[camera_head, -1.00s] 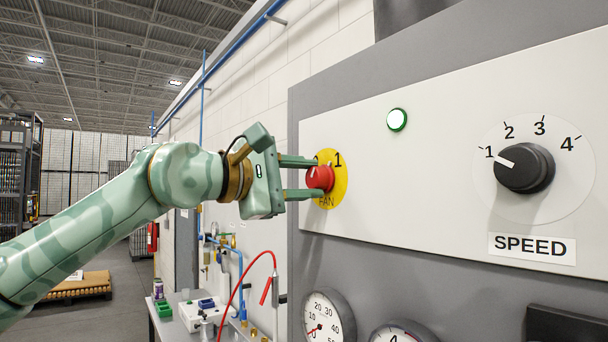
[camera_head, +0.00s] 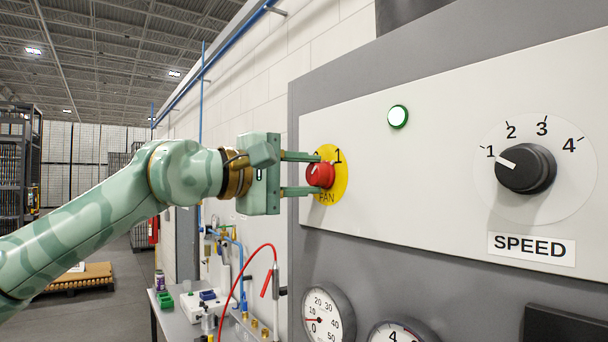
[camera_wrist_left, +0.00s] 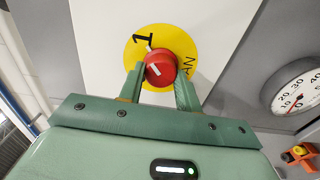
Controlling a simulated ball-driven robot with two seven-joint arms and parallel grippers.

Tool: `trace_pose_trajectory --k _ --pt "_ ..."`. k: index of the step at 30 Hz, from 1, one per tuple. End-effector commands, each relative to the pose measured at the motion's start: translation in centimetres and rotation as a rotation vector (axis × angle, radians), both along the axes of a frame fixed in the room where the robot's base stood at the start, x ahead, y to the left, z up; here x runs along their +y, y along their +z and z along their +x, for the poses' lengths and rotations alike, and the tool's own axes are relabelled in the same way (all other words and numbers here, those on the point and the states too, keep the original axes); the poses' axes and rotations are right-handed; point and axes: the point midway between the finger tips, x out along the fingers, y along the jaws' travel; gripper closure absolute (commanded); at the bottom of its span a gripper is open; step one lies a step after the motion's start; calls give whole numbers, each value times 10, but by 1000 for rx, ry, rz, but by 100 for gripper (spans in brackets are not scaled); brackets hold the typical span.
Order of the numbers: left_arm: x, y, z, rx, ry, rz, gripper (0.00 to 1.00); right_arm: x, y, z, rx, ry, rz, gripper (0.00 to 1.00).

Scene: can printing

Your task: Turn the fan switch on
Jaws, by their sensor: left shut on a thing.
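The fan switch is a red round knob (camera_head: 320,174) on a yellow disc (camera_head: 341,180) marked "FAN", with a "1" at its upper right and a partly hidden "0" at its upper left. My left gripper (camera_head: 314,174) comes from the left and is shut on the knob, one finger above and one below. It also shows in the left wrist view (camera_wrist_left: 160,80). My right gripper is not in view.
A lit green lamp (camera_head: 398,116) and a black SPEED knob (camera_head: 525,168) pointing to 1 are on the white panel (camera_head: 430,190). Round gauges (camera_head: 328,315) sit below. A bench (camera_head: 185,318) with a red hose (camera_head: 240,275) stands behind, lower left.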

Motion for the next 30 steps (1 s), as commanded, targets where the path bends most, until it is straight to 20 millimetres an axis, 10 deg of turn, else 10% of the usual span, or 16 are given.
trace_pose_trajectory --k 2,3,6,17,30 --pt "-1 -2 0 2 -1 3 89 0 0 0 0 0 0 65" --pt "-1 -2 0 2 -1 3 64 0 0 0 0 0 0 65" --pt "-1 -2 0 2 -1 2 44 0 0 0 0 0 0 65" --pt "6 -2 -4 0 0 0 44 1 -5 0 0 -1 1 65" --pt "94 -5 -67 -1 3 1 44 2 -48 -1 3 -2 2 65"
